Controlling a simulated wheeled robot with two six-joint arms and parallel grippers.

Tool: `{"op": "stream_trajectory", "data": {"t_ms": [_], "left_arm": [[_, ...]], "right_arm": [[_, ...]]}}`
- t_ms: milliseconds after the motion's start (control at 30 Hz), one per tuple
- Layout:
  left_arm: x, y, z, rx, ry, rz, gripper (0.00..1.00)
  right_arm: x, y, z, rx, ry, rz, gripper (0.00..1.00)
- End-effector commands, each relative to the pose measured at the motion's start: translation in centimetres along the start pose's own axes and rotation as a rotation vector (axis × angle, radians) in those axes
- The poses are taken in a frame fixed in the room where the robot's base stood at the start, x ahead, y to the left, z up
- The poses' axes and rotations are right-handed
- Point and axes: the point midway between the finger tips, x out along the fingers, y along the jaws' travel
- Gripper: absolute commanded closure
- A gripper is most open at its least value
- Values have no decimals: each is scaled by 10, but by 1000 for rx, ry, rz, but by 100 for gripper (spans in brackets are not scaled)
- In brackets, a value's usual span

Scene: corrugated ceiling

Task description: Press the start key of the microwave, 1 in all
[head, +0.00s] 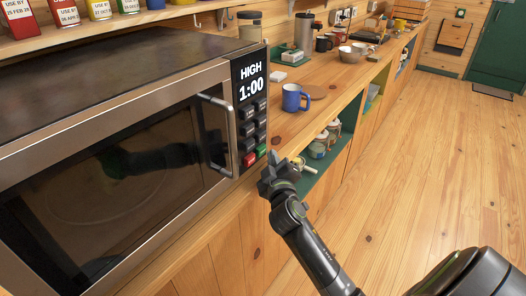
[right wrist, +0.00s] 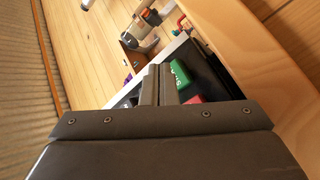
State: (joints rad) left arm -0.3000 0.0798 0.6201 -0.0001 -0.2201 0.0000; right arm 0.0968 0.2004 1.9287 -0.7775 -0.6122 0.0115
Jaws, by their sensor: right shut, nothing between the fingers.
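The microwave (head: 130,85) stands on the left in the head view, its door shut. Its display (head: 250,80) reads HIGH 1:00. Below the display are several dark keys, with a red key (head: 249,159) and a green key (head: 262,150) at the bottom. My right gripper (head: 270,172) is shut and empty, close in front of the panel's lower end. In the right wrist view the green key (right wrist: 180,74) shows just beside the shut fingers (right wrist: 158,84), with part of the red key (right wrist: 194,100) nearby. I cannot tell whether the fingertips touch a key. My left gripper is not in view.
The microwave's door handle (head: 217,135) sticks out left of the keys. A blue mug (head: 292,98) stands on the counter (head: 325,88) behind the panel. Jars (head: 318,148) sit on a shelf below. The wooden floor (head: 420,170) on the right is clear.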

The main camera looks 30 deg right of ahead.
Motion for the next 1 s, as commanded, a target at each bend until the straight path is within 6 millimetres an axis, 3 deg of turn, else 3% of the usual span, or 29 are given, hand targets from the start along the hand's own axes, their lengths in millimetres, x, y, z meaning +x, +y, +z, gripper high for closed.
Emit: {"op": "stream_trajectory", "data": {"t_ms": [1000], "left_arm": [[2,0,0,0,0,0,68]], "right_arm": [[6,-4,-4,0,0,0,100]]}}
